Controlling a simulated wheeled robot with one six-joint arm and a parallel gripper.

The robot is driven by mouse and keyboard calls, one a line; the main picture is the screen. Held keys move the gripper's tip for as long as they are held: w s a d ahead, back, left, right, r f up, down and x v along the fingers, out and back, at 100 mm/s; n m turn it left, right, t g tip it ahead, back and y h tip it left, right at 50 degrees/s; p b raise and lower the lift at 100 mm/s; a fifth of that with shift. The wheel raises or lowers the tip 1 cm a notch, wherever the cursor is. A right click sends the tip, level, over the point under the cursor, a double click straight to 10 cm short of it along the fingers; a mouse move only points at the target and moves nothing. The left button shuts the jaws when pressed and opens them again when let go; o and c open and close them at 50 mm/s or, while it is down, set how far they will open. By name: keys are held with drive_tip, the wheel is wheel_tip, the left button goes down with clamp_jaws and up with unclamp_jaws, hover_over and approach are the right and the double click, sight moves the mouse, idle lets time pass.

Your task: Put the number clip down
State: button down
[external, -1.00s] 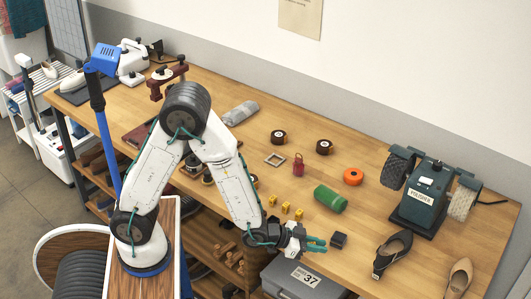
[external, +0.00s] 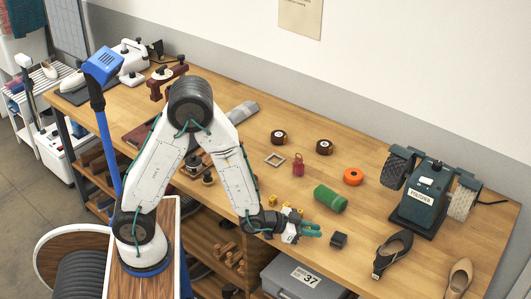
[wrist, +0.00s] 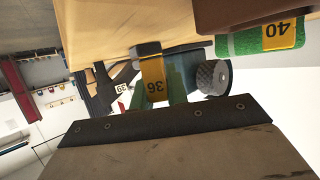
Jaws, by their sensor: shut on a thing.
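My gripper (external: 311,230) is at the front edge of the workbench, with its teal fingers pointing right. In the external view it is too small to see what is between them. In the wrist view a yellow number clip (wrist: 153,80) marked 36, with a dark top, shows between green parts near the middle; it appears to be the held one. Another yellow label marked 40 (wrist: 280,36) shows on a green piece at the top right. Small yellow clips (external: 272,201) stand on the bench behind the gripper, partly hidden by the arm.
A small black block (external: 338,240) sits just right of the fingertips. A green roll (external: 330,199) lies behind them. A grey box (external: 283,281) labelled 37 is below the bench edge. Dark shoe (external: 392,252) and green machine (external: 425,200) stand at right. The bench between roll and shoe is clear.

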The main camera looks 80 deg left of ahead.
drive_tip(key=shift+m+h, duration=0.3)
drive_tip(key=shift+h, duration=0.2)
drive_tip(key=d, duration=0.2)
drive_tip(key=d+r, duration=0.1)
drive_tip(key=d, duration=0.5)
drive_tip(key=shift+w+d+r, duration=0.1)
drive_tip(key=shift+d+r, duration=0.05)
drive_tip(key=s+n+y, duration=0.1)
drive_tip(key=n+y, duration=0.1)
drive_tip(key=s+d+r+n+g+y, duration=0.1)
drive_tip(key=n+y, duration=0.1)
drive_tip(key=s+n+y, duration=0.1)
drive_tip(key=y, duration=0.1)
drive_tip(key=shift+d+r+n+y, duration=0.15)
drive_tip(key=shift+d+n+y, duration=0.25)
hover_over(359, 267)
drive_tip(key=s, duration=0.1)
drive_tip(key=shift+a+f, duration=0.1)
drive_tip(key=shift+f, duration=0.6)
drive_tip(key=shift+w, duration=0.55)
wheel_tip(359, 267, down, 3)
drive_tip(key=shift+r, duration=0.1)
drive_tip(key=shift+f, duration=0.2)
